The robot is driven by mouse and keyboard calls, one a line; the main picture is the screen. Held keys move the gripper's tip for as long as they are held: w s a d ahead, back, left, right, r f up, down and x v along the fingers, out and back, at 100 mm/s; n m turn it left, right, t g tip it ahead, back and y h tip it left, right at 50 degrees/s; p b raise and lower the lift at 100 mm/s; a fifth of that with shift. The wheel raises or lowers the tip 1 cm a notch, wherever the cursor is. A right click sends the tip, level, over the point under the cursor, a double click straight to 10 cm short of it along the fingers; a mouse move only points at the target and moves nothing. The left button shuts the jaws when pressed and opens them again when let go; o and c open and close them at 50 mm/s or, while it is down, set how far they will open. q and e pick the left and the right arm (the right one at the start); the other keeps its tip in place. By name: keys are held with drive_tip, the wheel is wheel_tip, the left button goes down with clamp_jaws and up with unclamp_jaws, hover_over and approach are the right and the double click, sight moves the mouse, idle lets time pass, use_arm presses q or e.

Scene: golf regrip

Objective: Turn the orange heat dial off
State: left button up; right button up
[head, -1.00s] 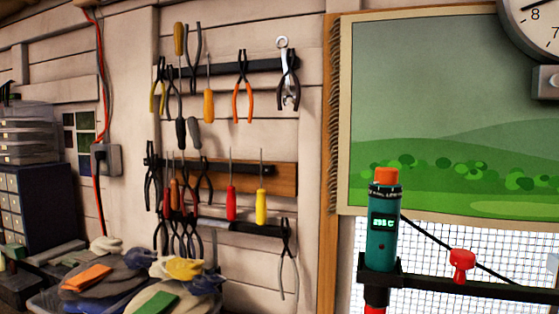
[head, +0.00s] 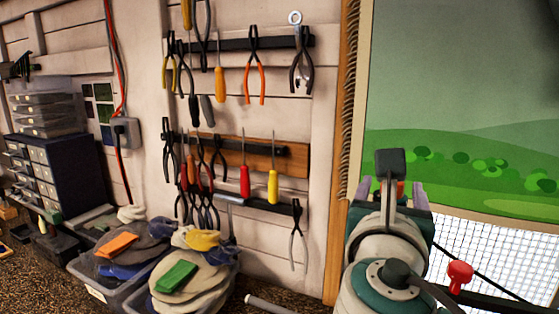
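The orange heat dial (head: 401,188) is mostly hidden behind my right gripper in the head view; only a small orange sliver shows. My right gripper (head: 393,192) is in front of the dial, with its wrist rising from the bottom of the picture. Its two fingertips show apart, one on each side of the orange sliver. I cannot tell whether they touch the dial. The tool body below the dial and its display are hidden by my wrist. My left gripper is not in view.
A red knob (head: 459,275) stands right of my wrist on a dark bar. Pliers and screwdrivers hang on the wall racks (head: 240,150).

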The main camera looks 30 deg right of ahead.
drive_tip(key=p+x, duration=0.1)
drive_tip(key=x, duration=0.3)
drive_tip(key=shift+w+d, duration=0.25)
drive_tip(key=shift+d, duration=0.1)
drive_tip(key=shift+c, duration=0.2)
clamp_jaws()
